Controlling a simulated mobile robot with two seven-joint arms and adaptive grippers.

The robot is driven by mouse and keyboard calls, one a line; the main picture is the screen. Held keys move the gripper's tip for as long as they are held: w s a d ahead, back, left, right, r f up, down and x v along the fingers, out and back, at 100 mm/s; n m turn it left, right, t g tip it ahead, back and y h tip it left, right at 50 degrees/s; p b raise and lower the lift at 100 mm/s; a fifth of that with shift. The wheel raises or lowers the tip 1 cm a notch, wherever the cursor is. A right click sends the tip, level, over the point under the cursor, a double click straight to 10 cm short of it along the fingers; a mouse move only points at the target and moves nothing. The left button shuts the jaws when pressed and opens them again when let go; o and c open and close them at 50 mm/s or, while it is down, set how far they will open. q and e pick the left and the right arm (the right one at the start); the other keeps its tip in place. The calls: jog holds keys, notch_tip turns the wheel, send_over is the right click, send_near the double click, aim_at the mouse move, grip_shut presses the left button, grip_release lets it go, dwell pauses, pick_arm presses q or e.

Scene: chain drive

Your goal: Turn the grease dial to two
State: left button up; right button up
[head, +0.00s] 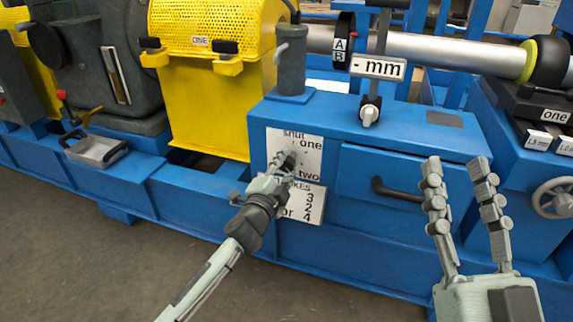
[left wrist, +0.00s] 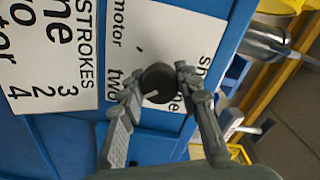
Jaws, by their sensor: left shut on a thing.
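The grease dial (left wrist: 160,83) is a dark round knob on a white label plate (left wrist: 172,42) printed with "shut", "one", "two" and "motor". A pale mark shows on the dial's side nearer the word "two"; its exact setting is hard to read. My left gripper (left wrist: 156,82) is shut on the dial, one finger on each side. In the head view, my left gripper (head: 287,163) reaches the plate on the blue cabinet front and mostly hides the dial. My right gripper (head: 456,168) is open and empty, in front of the cabinet's right side.
A second plate (head: 308,207) reading "STROKES" with numbers is just below the first. A blue drawer (head: 355,215) with a dark handle (head: 397,190) is to the right. A grey cylinder (head: 291,62) stands on the cabinet top. A handwheel (head: 555,198) is at far right.

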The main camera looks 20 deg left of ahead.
pick_arm(q)
jog(key=o, duration=1.2)
jog(key=shift+c, duration=0.2)
jog(key=shift+s, duration=0.1)
jog(key=s, duration=1.1)
jog(key=shift+s+a, duration=0.2)
jog(key=shift+s, duration=0.2)
